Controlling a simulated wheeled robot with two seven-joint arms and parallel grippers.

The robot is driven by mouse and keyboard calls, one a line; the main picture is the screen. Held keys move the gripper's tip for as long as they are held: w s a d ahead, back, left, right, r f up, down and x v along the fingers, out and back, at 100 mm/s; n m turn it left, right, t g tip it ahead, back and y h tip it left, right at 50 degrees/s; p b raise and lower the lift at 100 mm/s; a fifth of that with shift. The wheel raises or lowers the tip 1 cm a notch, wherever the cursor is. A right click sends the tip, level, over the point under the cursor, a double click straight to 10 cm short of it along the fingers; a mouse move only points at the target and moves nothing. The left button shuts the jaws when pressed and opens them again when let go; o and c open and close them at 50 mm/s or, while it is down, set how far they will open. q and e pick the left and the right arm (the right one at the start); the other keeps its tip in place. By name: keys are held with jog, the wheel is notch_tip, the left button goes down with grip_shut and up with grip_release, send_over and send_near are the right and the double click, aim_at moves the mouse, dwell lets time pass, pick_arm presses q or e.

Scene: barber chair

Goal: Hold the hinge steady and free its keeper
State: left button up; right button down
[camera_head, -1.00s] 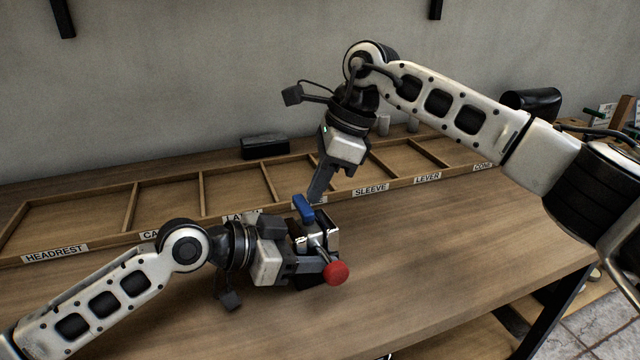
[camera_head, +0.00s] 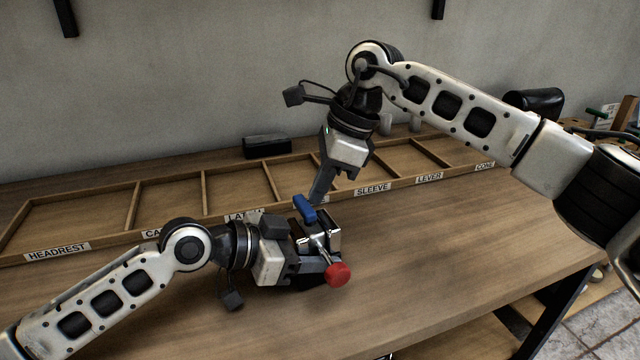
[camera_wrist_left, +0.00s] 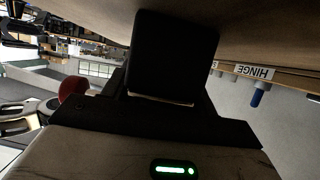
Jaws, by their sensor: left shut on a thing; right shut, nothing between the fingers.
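The hinge (camera_head: 333,241) is a dark block with bright metal faces, held low over the bench. A metal rod with a red knob (camera_head: 338,274) sticks out of it toward the front right. A blue piece (camera_head: 304,209) stands at its back; I cannot tell whether this is the keeper. My left gripper (camera_head: 318,262) is shut on the hinge from the left, and its fingers partly hide it. My right gripper (camera_head: 317,198) is shut and empty, pointing down with its tips close beside the blue piece; contact is unclear. The left wrist view shows the red knob (camera_wrist_left: 73,91) and a blue part (camera_wrist_left: 258,96).
A wooden tray (camera_head: 203,195) with labelled compartments runs along the back of the bench (camera_head: 440,250). A black box (camera_head: 267,147) lies behind it. The bench's front right is clear.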

pick_arm(q)
jog(key=shift+w+a, duration=0.1)
jog(key=shift+w, duration=0.1)
jog(key=shift+s+f, duration=0.1)
jog(key=shift+s, duration=0.05)
pick_arm(e)
jog(key=w+d+r, duration=0.3)
jog(key=d+r, duration=0.4)
jog(key=r, duration=0.2)
jog(key=shift+w+r, duration=0.15)
pick_arm(q)
jog(key=o, duration=1.5)
